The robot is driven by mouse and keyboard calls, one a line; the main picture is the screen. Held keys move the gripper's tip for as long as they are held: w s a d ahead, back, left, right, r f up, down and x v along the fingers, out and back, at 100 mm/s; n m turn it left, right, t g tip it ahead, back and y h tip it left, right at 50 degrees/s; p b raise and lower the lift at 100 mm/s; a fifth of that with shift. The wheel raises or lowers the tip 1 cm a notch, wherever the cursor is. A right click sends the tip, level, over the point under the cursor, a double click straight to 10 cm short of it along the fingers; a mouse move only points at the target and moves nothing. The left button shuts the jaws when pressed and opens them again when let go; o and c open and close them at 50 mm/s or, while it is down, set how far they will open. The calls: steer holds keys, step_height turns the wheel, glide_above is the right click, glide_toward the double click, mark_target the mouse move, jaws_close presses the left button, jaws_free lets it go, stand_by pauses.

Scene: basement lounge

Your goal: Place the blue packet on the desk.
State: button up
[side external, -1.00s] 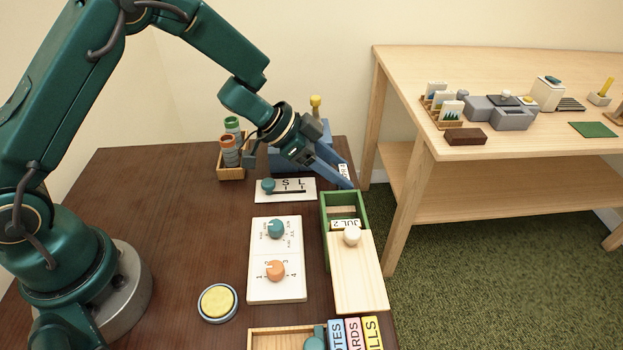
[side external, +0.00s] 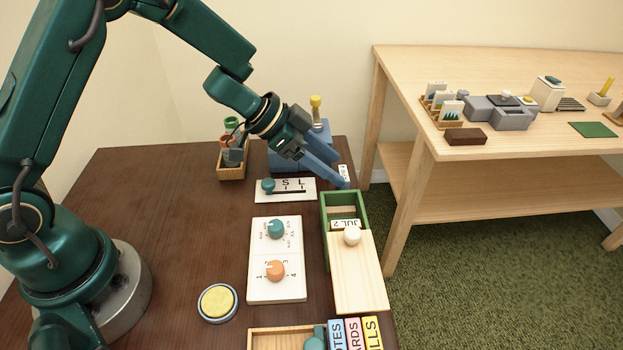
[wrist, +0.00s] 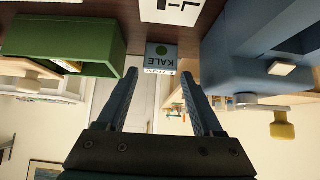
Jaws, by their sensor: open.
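A light blue packet marked KALE, with a green dot (wrist: 162,57), shows in the wrist view just past my fingertips, by the dark brown desk's edge. In the side view its pale label (side external: 343,172) shows in part beside my fingers. Whether it lies flat or overhangs the edge I cannot tell. My gripper (side external: 341,172) is open, and in the wrist view its fingers (wrist: 159,75) are spread with nothing gripped between them. The brown desk (side external: 190,220) carries the work objects.
A green box (side external: 324,212) with a sliding wooden lid (side external: 358,280) stands close to my fingertips. A blue machine (side external: 285,157) with a yellow knob is behind them. A white slider panel (side external: 300,195) and dial panel (side external: 262,250) lie left. A pale wooden table (side external: 490,75) stands apart at right.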

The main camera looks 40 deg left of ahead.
steer(key=s+a+r+n+t+y, duration=0.35)
steer(key=a+r, duration=0.25)
steer(key=r, duration=0.3)
steer(key=s+a+r+n+t+y, duration=0.25)
steer(key=a+r+y, duration=0.3)
steer(key=r, duration=0.35)
steer(key=s+d+f+n+g+h, duration=0.1)
steer(key=s+d+f+g, duration=0.1)
steer(key=s, duration=0.6)
steer(key=s+d+f+n+g+h, duration=0.1)
steer(key=s+d+f+n+g, duration=0.1)
steer(key=s, duration=0.6)
steer(key=d+f+g, duration=0.1)
steer(key=f+g, duration=0.1)
steer(key=shift+s+g+h, duration=0.3)
steer(key=shift+s+g, duration=0.1)
